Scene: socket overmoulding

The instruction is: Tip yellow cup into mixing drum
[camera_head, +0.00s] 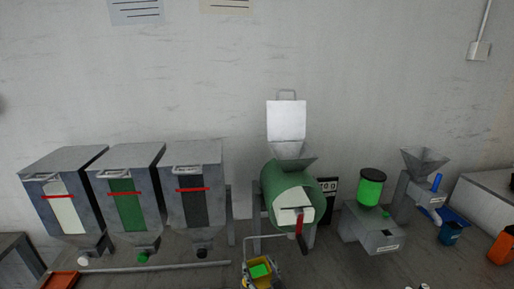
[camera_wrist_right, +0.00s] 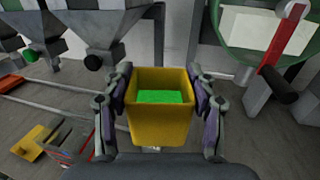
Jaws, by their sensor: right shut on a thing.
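The yellow cup (camera_wrist_right: 159,122) is held upright between the fingers of my right gripper (camera_wrist_right: 160,100) in the right wrist view. Bright green material shows inside the cup. In the head view the cup (camera_head: 260,278) and my right gripper (camera_head: 262,270) are at the bottom centre, below and in front of the mixing drum. The green mixing drum (camera_head: 275,178) sits on a stand, with a funnel-like mouth (camera_head: 290,152) and a raised white lid (camera_head: 286,120) on top. Its red lever (camera_wrist_right: 283,38) is at the upper right of the wrist view. My left gripper is not in view.
Three hoppers (camera_head: 130,155) with white, green and dark windows stand at the left. A scale-like box with a green container (camera_head: 371,188) and a small machine with a funnel (camera_head: 424,160) stand right of the drum. Blue (camera_head: 450,233) and orange (camera_head: 502,247) cups are at far right.

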